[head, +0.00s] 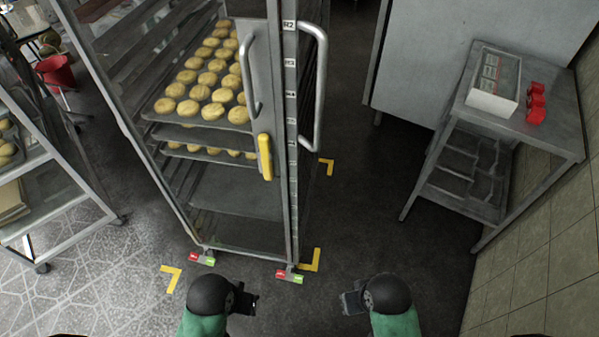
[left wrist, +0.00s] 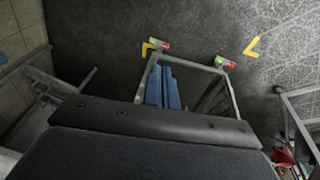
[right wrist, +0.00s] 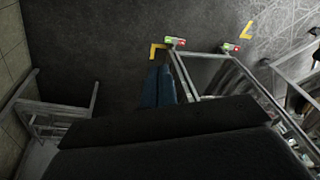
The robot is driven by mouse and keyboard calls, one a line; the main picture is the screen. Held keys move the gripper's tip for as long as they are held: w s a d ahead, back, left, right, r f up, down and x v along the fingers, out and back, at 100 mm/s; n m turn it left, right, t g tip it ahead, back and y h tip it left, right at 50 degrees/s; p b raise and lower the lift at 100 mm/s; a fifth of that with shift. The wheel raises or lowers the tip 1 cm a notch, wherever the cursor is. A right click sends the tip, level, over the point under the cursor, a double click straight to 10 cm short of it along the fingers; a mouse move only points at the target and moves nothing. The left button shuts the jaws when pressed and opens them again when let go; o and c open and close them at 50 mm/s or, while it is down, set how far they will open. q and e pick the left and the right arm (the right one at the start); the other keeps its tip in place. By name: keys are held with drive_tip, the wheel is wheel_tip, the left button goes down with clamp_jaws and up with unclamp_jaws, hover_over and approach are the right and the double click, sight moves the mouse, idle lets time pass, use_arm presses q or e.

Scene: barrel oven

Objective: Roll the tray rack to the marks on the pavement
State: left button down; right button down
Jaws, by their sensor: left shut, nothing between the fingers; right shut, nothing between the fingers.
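The tall metal tray rack (head: 291,150) stands upright in the middle of the head view, with buns on its upper trays, two grey handles and a yellow latch (head: 265,157). Yellow corner marks lie on the pavement: one (head: 171,278) left of the front-left caster (head: 202,259), one (head: 312,260) just right of the front-right caster (head: 290,275), and one (head: 327,167) further back. The fourth corner is hidden. My left gripper (head: 252,303) and right gripper (head: 347,303) are shut and empty, in front of the rack, apart from it. The rack's base shows in the left wrist view (left wrist: 190,60).
A metal side table (head: 545,135) with a white box (head: 495,82) and red items stands at the right, beside a tiled wall. Another shelf cart (head: 60,205) stands at the left. Dark floor between the rack and side table is clear.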

drive_tip(key=shift+a, duration=0.2)
drive_tip(key=shift+d+f, duration=0.1)
drive_tip(key=shift+d, duration=0.05)
